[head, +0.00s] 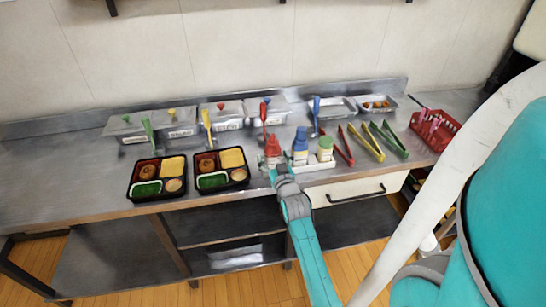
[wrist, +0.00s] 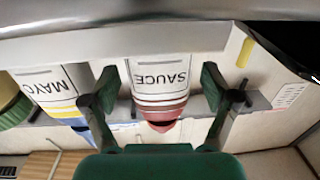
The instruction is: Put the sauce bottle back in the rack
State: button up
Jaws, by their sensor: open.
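The sauce bottle (head: 273,151) has a red top and stands upright at the left end of the white rack (head: 319,166). Its base is partly hidden by my gripper in the head view, so I cannot tell how it is seated. In the wrist view the sauce bottle (wrist: 160,75) shows upside down, with a white SAUCE label and a red end. My gripper (head: 278,173) is in front of it at the counter's front edge. In the wrist view my gripper (wrist: 159,92) is open, with one finger on each side of the bottle and gaps visible.
A blue bottle (head: 300,147), labelled MAYO in the wrist view (wrist: 50,84), and a green-topped bottle (head: 325,151) stand right of the sauce. Two bento trays (head: 133,197) lie left. Coloured tongs (head: 366,143) and a red basket (head: 434,130) lie right.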

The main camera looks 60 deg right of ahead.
jog(key=v, duration=1.1)
jog(key=shift+s+a, duration=0.2)
jog(key=shift+a, duration=0.05)
jog(key=s+a+f+n+t+y, duration=0.1)
jog(key=s+a+f+n+y, duration=0.15)
jog(key=a, duration=0.85)
jog(key=s+a+f+n+t+y, duration=0.1)
jog(key=s+a+f+y, duration=0.2)
jog(key=a, duration=0.8)
jog(key=s+a+r+n+y, duration=0.2)
jog(key=s+a+y, duration=0.1)
jog(key=s+a, duration=0.4)
jog(key=s+a+r+n+y, duration=0.3)
jog(key=s+a+y, duration=0.1)
jog(key=s+a, duration=0.3)
jog(key=s, duration=0.2)
jog(key=shift+s+n, duration=0.3)
jog(key=shift+n, duration=0.05)
jog(key=shift+y, duration=0.25)
